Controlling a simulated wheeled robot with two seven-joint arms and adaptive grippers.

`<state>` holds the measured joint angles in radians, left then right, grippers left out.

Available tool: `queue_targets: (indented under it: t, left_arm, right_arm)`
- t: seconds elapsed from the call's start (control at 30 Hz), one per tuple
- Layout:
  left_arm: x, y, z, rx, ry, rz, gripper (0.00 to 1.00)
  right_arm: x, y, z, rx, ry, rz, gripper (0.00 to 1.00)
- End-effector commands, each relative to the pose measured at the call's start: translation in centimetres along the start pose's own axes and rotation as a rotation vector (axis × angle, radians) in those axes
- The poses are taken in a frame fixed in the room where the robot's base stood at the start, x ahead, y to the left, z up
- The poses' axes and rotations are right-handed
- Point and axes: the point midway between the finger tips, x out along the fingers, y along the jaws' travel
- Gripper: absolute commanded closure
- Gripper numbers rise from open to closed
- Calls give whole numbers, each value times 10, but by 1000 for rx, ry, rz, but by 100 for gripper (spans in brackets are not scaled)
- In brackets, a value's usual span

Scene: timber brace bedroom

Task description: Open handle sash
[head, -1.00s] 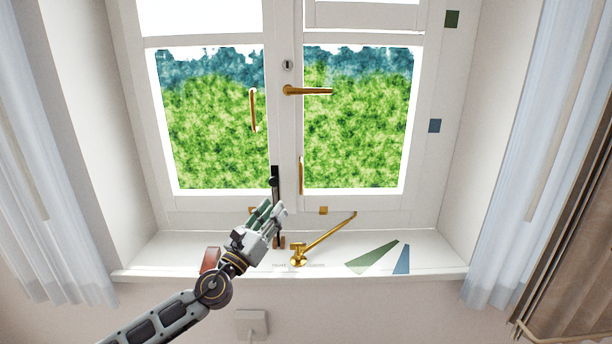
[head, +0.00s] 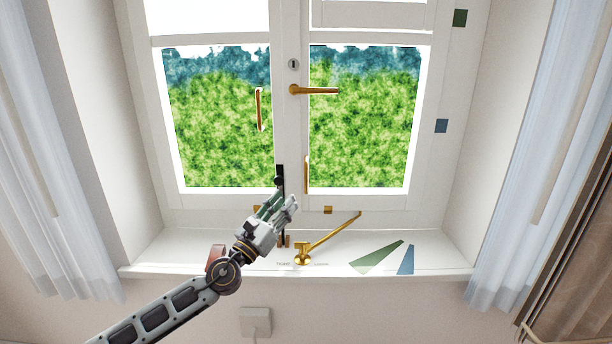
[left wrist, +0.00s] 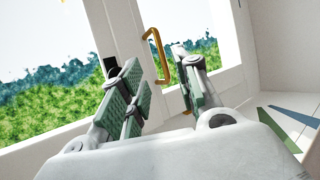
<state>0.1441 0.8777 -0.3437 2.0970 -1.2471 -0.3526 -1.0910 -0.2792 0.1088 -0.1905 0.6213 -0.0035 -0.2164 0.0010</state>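The window has two white sashes. A brass lever handle (head: 314,90) lies horizontal on the middle stile, pointing right. A brass vertical pull (head: 306,174) sits low on the right sash's inner edge; another brass pull (head: 259,110) hangs on the left sash. A black upright bolt (head: 281,180) stands at the bottom middle. My left gripper (head: 281,203) is in front of the bolt's lower part, left of and below the right pull. In the left wrist view, its green-padded fingers (left wrist: 160,88) are apart and empty, with a brass pull (left wrist: 158,55) beyond the gap. My right gripper is not in view.
A brass window stay (head: 328,237) stands on the white sill (head: 440,262), right of my left gripper. Green and blue flat shapes (head: 378,258) lie farther right. A reddish block (head: 216,255) is partly hidden behind my left arm. Curtains hang at both sides.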

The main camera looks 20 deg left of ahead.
Motion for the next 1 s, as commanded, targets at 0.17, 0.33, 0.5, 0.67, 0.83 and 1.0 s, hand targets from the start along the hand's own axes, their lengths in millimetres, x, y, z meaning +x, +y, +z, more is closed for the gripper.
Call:
queue_targets:
  t: [0.17,0.33,0.5,0.67,0.83,1.0]
  left_arm:
    - [13,-1,2,-1,-1,-1,68]
    - [25,0,1,-1,-1,0,68]
    - [38,0,2,-1,-1,-1,68]
    - [50,0,2,0,-1,0,68]
    - [63,-1,1,0,-1,-1,68]
    - [77,0,1,0,-1,0,68]
  right_arm:
    - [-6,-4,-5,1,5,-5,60]
    - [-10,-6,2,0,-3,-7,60]
    - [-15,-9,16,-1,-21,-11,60]
    - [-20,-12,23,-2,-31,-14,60]
    - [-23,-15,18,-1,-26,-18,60]
    - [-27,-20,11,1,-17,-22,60]
